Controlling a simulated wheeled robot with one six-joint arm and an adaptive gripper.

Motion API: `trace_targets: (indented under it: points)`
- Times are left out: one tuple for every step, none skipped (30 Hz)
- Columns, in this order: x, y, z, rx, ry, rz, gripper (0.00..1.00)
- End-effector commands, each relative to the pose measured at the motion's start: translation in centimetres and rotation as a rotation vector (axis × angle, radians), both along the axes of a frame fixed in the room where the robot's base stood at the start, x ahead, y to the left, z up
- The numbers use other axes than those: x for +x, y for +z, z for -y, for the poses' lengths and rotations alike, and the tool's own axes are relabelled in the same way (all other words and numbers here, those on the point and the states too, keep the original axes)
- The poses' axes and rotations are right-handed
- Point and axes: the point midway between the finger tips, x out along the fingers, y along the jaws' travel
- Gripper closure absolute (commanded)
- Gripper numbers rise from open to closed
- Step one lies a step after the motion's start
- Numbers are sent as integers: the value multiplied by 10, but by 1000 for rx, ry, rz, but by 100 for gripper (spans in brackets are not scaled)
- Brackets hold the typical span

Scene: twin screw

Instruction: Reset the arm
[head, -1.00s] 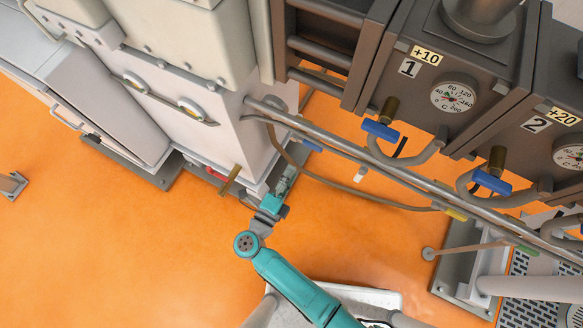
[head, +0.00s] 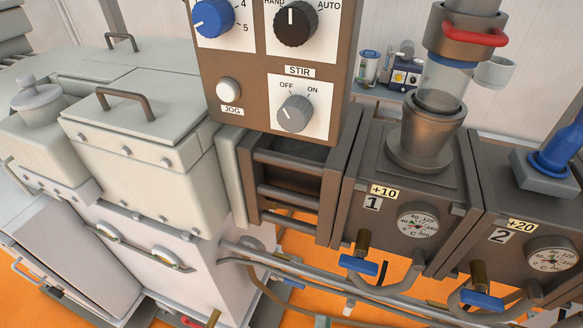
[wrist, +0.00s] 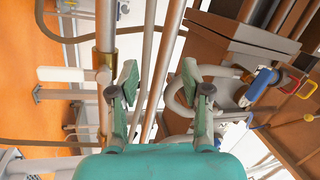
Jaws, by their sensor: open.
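My gripper (wrist: 160,84) shows in the wrist view with its two green fingers spread apart. Nothing is between the fingertips. Metal pipes (wrist: 150,65) run behind the fingers, and I cannot tell how far away they are. In the head view my arm is almost wholly out of the picture; a small greenish patch at the bottom edge may be part of it.
The head view shows heater box 1 (head: 382,228) and box 2 (head: 485,262) with gauges and blue valve handles (head: 358,264). Pipes (head: 300,262) run in front. A control panel (head: 310,52) stands above, with a white-grey machine (head: 140,150) at left. Orange floor lies below.

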Motion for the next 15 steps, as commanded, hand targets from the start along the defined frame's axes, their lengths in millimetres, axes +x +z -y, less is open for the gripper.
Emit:
trace_targets:
  points:
    - [-11, 7, 19, -56, 4, 5, 52]
    - [-17, 13, 26, -92, 13, 9, 52]
    - [-26, 20, 35, -139, 23, 12, 52]
    - [-33, 25, 42, -175, 31, 11, 52]
    - [-40, 29, 48, -212, 39, 11, 52]
    - [-49, 36, 55, -260, 47, 8, 52]
    - [-57, 40, 60, -298, 54, 3, 52]
    - [-64, 45, 64, -335, 61, -2, 52]
    - [-74, 51, 69, -387, 70, -11, 52]
    - [-82, 55, 73, -425, 75, -20, 52]
    - [-90, 59, 77, -463, 82, -29, 52]
    - [-100, 64, 80, -514, 89, -44, 52]
    - [-108, 68, 83, -551, 95, -58, 52]
    - [-116, 72, 86, -589, 100, -72, 52]
    - [-126, 77, 88, -640, 108, -92, 52]
